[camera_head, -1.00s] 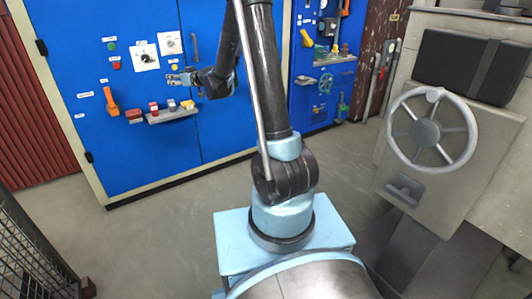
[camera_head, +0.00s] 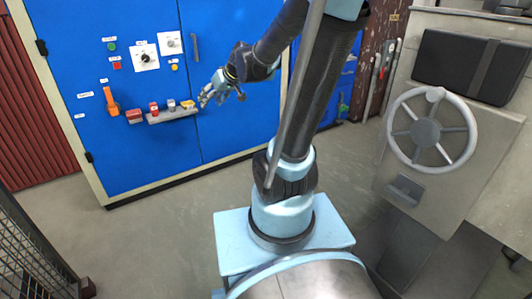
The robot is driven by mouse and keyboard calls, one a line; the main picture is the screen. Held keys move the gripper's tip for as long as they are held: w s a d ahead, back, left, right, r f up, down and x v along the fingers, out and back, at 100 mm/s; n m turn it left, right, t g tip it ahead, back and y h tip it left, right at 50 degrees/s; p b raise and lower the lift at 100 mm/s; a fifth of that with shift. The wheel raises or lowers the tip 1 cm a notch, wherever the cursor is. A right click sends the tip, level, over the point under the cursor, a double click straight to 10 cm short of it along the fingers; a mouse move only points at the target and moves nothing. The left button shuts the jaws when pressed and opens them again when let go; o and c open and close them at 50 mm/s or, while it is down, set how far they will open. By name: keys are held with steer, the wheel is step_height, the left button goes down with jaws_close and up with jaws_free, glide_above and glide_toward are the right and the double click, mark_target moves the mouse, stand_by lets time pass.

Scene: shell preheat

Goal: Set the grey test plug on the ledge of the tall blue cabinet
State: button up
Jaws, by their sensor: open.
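The tall blue cabinet (camera_head: 130,165) stands at the back left. Its narrow grey ledge (camera_head: 176,116) sticks out from the front at mid height. On the ledge are a red piece (camera_head: 154,108), a small greyish piece (camera_head: 171,105) that may be the grey test plug, and a yellow piece (camera_head: 188,105). They are too small to tell their exact shape. My gripper (camera_head: 207,97) is open, just right of the ledge's right end and close to the cabinet front. I see nothing held between its fingers.
An orange handle (camera_head: 111,102) and a red block (camera_head: 134,116) sit left of the ledge. Knobs (camera_head: 146,57) and buttons are above it. A grey machine with a handwheel (camera_head: 431,131) stands at right. A mesh fence (camera_head: 30,250) is at lower left. The floor (camera_head: 150,230) before the cabinet is clear.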

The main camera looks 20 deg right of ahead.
steer(key=s+d+f+m+g+h, duration=0.1)
steer(key=s+d+f+h, duration=0.1)
steer(key=s+d, duration=0.3)
steer(key=s+d+f+m+g+h, duration=0.2)
steer(key=s+d+f, duration=0.3)
steer(key=s, duration=0.6)
steer(key=s+d+f+m+g+h, duration=0.1)
steer(key=s+d+f+m+h, duration=0.1)
steer(key=s+d, duration=0.3)
steer(key=s+f, duration=0.1)
steer(key=s, duration=0.3)
steer(key=shift+f+g, duration=0.3)
steer(key=shift+f, duration=0.05)
steer(key=shift+a, duration=0.1)
steer(key=shift+w+f, duration=0.2)
steer(key=shift+w, duration=0.25)
steer(key=shift+c, duration=0.6)
